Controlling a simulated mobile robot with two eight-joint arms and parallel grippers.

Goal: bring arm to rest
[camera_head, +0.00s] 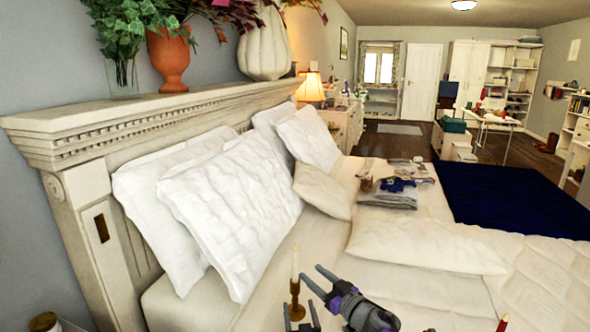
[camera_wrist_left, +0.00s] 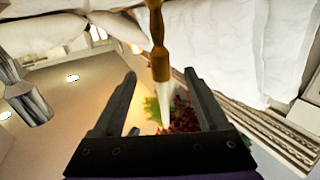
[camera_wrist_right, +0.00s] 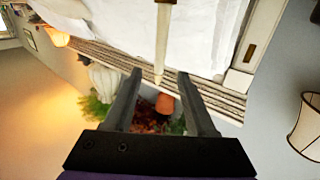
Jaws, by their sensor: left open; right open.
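My right gripper (camera_head: 311,272) is the upper one in the head view; its jaws are open and pointed toward the candle. It also shows in the right wrist view (camera_wrist_right: 160,72) with nothing between its fingers. My left gripper (camera_head: 300,304) is at the bottom edge of the head view, partly cut off. It is open in the left wrist view (camera_wrist_left: 159,73). A white candle (camera_head: 295,263) in a brass holder (camera_head: 295,292) stands near both grippers; I cannot tell whether either touches it. The holder (camera_wrist_left: 158,50) also appears in the left wrist view.
The bed carries white pillows (camera_head: 230,215), a flat cushion (camera_head: 425,247), folded grey cloth (camera_head: 388,201) with small items on it, and a dark blue blanket (camera_head: 515,200). A carved headboard (camera_head: 90,135) borders the left.

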